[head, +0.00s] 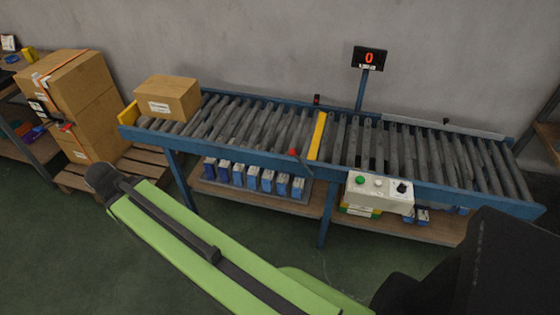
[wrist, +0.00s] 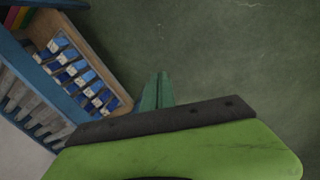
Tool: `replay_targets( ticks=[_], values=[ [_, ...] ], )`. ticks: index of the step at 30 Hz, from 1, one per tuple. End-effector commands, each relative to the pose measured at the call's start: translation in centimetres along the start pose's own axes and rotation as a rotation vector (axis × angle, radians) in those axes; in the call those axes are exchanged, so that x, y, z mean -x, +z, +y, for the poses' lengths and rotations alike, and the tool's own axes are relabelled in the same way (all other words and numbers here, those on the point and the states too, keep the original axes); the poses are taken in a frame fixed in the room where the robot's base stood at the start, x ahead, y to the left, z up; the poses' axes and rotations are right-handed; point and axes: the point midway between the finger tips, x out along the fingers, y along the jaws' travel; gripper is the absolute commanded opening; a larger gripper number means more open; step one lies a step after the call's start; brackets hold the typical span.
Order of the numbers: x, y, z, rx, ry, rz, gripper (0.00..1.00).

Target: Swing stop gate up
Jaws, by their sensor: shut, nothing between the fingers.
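The stop gate is a yellow bar (head: 318,136) across the conveyor rollers near the middle of the line, in the head view. It looks low over the rollers; its exact tilt is hard to tell. A red knob (head: 292,152) on a thin dark lever sits at the conveyor's front rail, just left of the bar. My gripper (wrist: 163,77) shows in the wrist view as green fingers close together, empty, over the floor. It is apart from the gate, which the wrist view does not show. In the head view my green arm crosses the foreground; I cannot make out the fingers there.
A cardboard box (head: 168,98) sits on the conveyor's left end. A control box (head: 379,193) hangs on the front rail. A display (head: 369,58) reads 0. Blue boxes (head: 253,178) stand on the lower shelf. Stacked cartons (head: 75,95) stand at left. The floor in front is open.

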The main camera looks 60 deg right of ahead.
Motion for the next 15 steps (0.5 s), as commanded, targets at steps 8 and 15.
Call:
replay_targets(
  ticks=[8, 15],
  values=[
    [-14.9, 1.1, 17.4, -0.026, 0.555, -0.063, 0.0],
    [-19.6, 4.8, 30.1, -0.012, 1.041, -0.23, 0.0]
  ],
)
